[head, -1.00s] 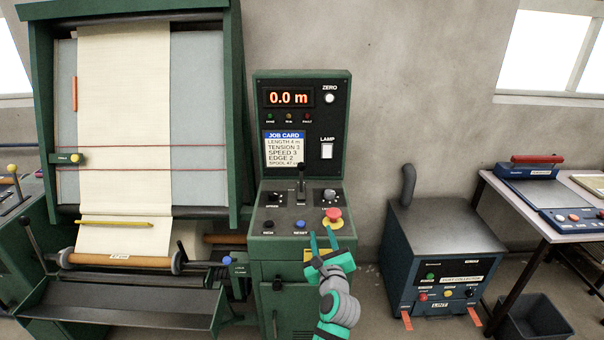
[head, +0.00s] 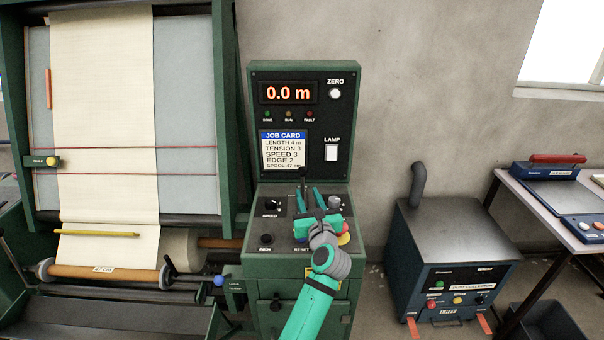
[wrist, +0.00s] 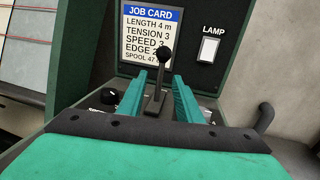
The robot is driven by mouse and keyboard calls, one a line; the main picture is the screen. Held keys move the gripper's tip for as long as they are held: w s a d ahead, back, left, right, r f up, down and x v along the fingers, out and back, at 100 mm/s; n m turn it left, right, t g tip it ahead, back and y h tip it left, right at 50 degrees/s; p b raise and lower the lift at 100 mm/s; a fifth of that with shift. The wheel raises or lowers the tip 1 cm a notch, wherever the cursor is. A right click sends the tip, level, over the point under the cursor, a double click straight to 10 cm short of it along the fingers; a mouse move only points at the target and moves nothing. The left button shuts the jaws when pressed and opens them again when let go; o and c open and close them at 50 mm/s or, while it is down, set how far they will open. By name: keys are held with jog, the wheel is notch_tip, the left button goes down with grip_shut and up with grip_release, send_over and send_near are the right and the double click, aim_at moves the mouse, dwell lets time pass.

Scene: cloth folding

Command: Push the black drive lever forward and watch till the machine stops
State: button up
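The black drive lever (head: 303,178) stands upright on the sloping top of the green control console. In the wrist view the lever (wrist: 163,60) has a round black knob and rises between my two teal fingers. My gripper (head: 310,194) is open, with a finger on each side of the lever and gaps between. It also shows in the wrist view (wrist: 163,88). The machine's display (head: 288,93) reads 0.0 m. The cloth (head: 105,110) hangs down the machine's inspection board at left. The lever's lower part is partly hidden by my gripper in the head view.
The job card (head: 284,149) and white lamp switch (head: 332,149) are on the upright panel. A speed knob (head: 272,205) sits left of the lever. The red stop button (head: 343,228) is partly hidden behind my wrist. A blue dust-collection box (head: 455,235) stands at right.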

aim_at(303, 178)
jog(key=w, duration=0.3)
jog(key=w+a, duration=0.1)
jog(key=w, duration=0.6)
jog(key=shift+a, duration=0.35)
jog(key=shift+c, duration=0.6)
jog(key=shift+r, duration=0.1)
grip_shut()
